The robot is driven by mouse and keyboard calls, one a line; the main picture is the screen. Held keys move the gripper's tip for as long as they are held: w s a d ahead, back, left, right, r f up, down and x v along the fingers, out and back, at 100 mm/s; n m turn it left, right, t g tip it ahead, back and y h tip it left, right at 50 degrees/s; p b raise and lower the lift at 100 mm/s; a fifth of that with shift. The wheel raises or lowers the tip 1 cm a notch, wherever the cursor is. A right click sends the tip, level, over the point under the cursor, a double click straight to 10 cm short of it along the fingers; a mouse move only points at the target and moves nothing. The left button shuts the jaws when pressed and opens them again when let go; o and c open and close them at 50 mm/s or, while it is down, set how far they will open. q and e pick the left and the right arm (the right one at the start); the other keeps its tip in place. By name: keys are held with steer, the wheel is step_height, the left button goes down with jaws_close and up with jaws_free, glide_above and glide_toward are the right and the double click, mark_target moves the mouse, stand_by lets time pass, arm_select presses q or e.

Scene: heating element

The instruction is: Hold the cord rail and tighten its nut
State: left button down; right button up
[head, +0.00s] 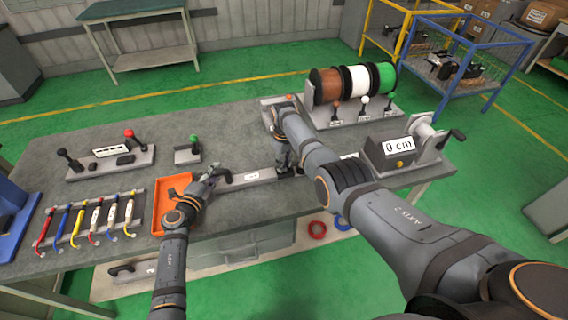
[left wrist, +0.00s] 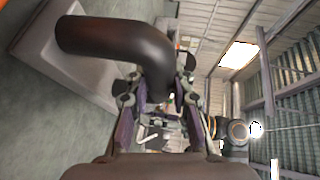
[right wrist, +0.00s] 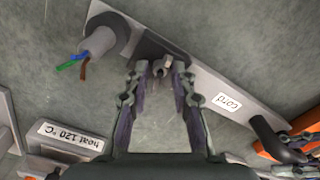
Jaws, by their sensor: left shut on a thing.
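The cord rail (head: 262,175) is a grey bar with a white label on the workbench; it also shows in the right wrist view (right wrist: 205,85), label reading "CORD". Its black curved handle (left wrist: 110,38) stands at the left end in the head view. My left gripper (head: 214,176) is shut on this handle, which lies between its fingers in the left wrist view. My right gripper (head: 286,172) is over the rail's other end. In the right wrist view its fingers are apart, with a small metal nut (right wrist: 161,66) between the fingertips. I cannot tell whether they touch it.
A cord end with coloured wires (right wrist: 98,42) sits in a black ring beside the nut. An orange tray (head: 160,214) is left of the rail. Cable spools (head: 355,83) and a "0 cm" measuring box (head: 378,163) stand to the right. A "heat 120 °C" label (right wrist: 70,136) is nearby.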

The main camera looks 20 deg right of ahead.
steer(key=shift+o, duration=0.8)
step_height(320, 180, up, 12)
arm_select(q)
steer(key=c, duration=1.1)
jaws_free()
